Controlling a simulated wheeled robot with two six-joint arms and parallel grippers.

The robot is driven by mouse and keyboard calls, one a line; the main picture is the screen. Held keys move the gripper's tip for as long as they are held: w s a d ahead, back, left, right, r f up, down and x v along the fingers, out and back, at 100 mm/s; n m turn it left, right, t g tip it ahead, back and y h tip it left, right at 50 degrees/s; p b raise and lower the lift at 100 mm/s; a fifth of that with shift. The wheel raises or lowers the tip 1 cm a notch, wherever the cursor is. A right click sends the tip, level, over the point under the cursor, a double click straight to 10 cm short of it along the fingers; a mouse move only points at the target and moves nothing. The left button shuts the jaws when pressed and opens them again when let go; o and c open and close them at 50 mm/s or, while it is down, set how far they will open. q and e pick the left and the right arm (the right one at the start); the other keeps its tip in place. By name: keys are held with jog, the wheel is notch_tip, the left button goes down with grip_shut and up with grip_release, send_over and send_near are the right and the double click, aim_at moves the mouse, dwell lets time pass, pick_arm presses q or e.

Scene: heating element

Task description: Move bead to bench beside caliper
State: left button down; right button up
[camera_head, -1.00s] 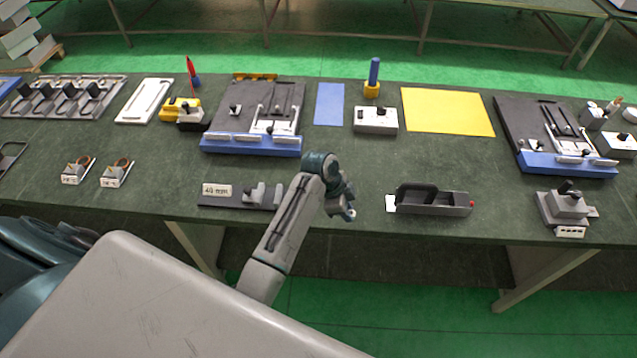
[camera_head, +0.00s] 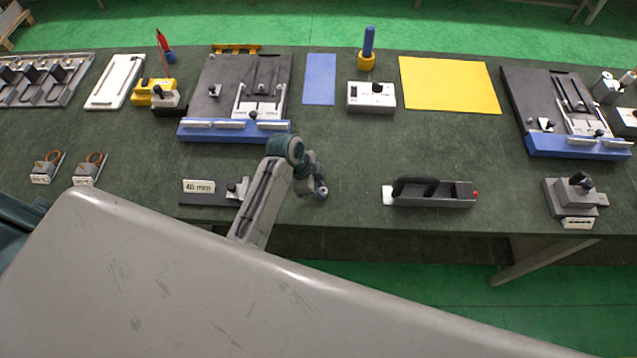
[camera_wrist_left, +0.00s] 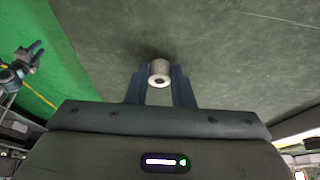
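The bead, a small pale grey cylinder with a hole in its end (camera_wrist_left: 159,73), sits between the fingers of my left gripper (camera_wrist_left: 159,85) in the left wrist view. The fingers appear closed on its sides. In the head view my left gripper (camera_head: 319,190) hangs over the front part of the bench (camera_head: 345,160); the bead is hard to make out there. What looks like the caliper (camera_head: 208,191), a dark bar with a "40 mm" label and grey jaws, lies left of the gripper, partly hidden by my forearm. Another gripper, apparently my right (camera_wrist_left: 22,66), shows at the left wrist view's edge.
A grey tray with a black handle (camera_head: 432,193) lies right of the gripper. A blue-edged fixture (camera_head: 235,130) stands behind the caliper. A grey block device (camera_head: 576,196) is far right. The bench between gripper and tray is clear.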

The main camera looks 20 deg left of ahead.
pick_arm(q)
jog(key=c, duration=1.4)
grip_release()
jog(key=shift+s+a, duration=0.15)
jog(key=shift+c, duration=0.2)
jog(key=shift+o, duration=0.9)
jog(key=shift+s+a, duration=0.1)
jog(key=shift+s, duration=0.1)
jog(key=shift+s+r, duration=0.1)
jog(key=shift+r, duration=0.25)
jog(key=b+v, duration=0.3)
jog(key=v, duration=0.8)
jog(key=shift+a+r, duration=0.2)
jog(key=shift+r, duration=0.05)
pick_arm(e)
jog(key=f, duration=0.1)
jog(key=a+f, duration=0.1)
jog(key=f, duration=0.1)
jog(key=shift+s+a, duration=0.1)
jog(key=shift+s, duration=0.1)
pick_arm(q)
jog(key=shift+s+f, duration=0.1)
